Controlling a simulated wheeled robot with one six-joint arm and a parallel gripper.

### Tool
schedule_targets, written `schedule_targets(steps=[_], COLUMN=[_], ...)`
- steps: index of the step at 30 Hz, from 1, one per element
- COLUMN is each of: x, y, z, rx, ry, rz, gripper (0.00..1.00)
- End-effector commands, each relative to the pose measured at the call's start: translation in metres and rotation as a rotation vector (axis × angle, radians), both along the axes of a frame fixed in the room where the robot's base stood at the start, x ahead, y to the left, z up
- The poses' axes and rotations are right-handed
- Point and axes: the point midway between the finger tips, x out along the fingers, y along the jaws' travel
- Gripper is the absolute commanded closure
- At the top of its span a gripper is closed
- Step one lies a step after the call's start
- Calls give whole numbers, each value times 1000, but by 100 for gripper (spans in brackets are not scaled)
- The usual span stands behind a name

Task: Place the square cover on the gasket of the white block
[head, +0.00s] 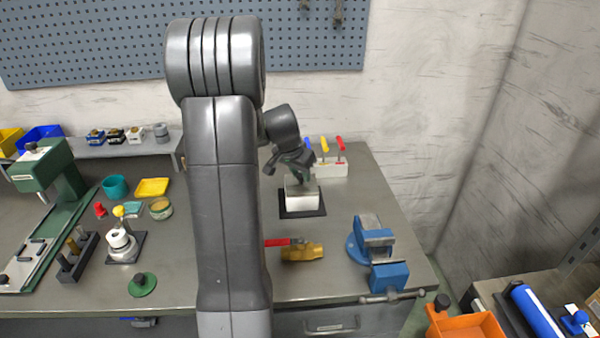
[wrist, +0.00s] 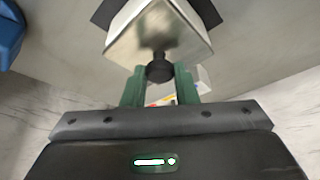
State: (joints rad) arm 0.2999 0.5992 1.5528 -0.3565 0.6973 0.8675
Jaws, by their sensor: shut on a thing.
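My gripper (head: 292,164) is at the back right of the bench, pointing down. In the wrist view its green fingers (wrist: 160,88) are shut on the black knob (wrist: 160,68) of the square metal cover (wrist: 160,38). In the head view the cover (head: 300,186) is right at the top of the white block (head: 299,203), which stands on a black mat (head: 303,214). The gasket is hidden under the cover. I cannot tell whether the cover rests fully on it or sits slightly above.
A white rack (head: 333,169) with coloured-handled tools stands close behind the block. A blue vise (head: 372,240) is at the front right, and a yellow valve with a red handle (head: 301,252) lies in front. Another white fitting (head: 121,246) stands on a black mat at left.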

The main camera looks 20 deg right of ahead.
Motion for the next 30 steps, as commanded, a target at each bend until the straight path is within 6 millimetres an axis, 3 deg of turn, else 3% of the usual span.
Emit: schedule_targets(steps=[4,5,8,20,30], x=[1,0,0,0,-15], y=[0,0,0,1,21], z=[-3,-3,-2,4,63], rx=[-1,0,0,0,-2], ry=[-2,0,0,-1,-6], rz=[0,0,0,0,2], gripper=[100,70,52,52,52])
